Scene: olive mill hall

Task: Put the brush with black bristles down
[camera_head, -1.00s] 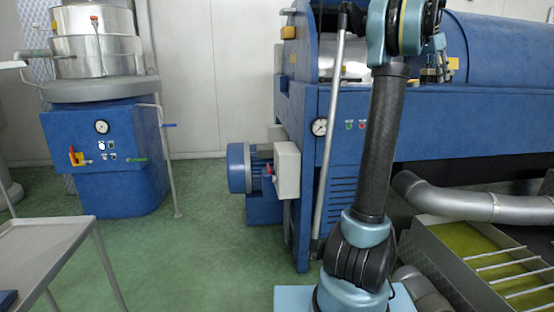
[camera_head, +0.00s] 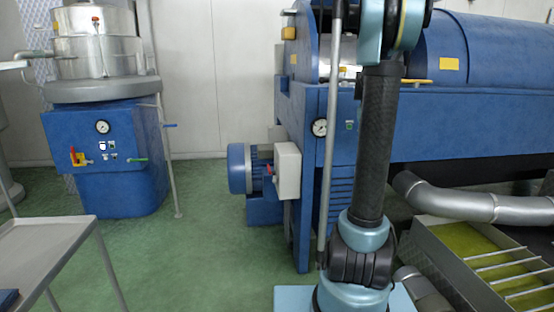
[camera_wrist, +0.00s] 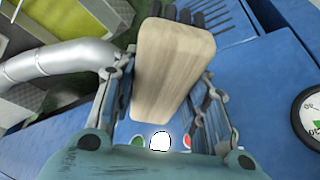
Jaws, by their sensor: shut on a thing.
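The brush (camera_wrist: 174,65) shows in the wrist view as a pale wooden block with rounded edges. Dark bristles (camera_wrist: 197,18) show past its far end at the top of the picture. My gripper (camera_wrist: 165,85) is shut on the block, with one finger along each side. The brush is held in front of a blue machine face. In the head view my arm rises out of the top of the picture, so the gripper and the brush are not seen there.
A grey tray table (camera_head: 45,238) stands at the lower left, with a dark blue thing (camera_head: 8,299) at its edge. The large blue machine (camera_head: 480,130) fills the right. A silver pipe (camera_head: 470,206) and a metal trough (camera_head: 445,262) lie below it. Green floor (camera_head: 190,255) is clear between.

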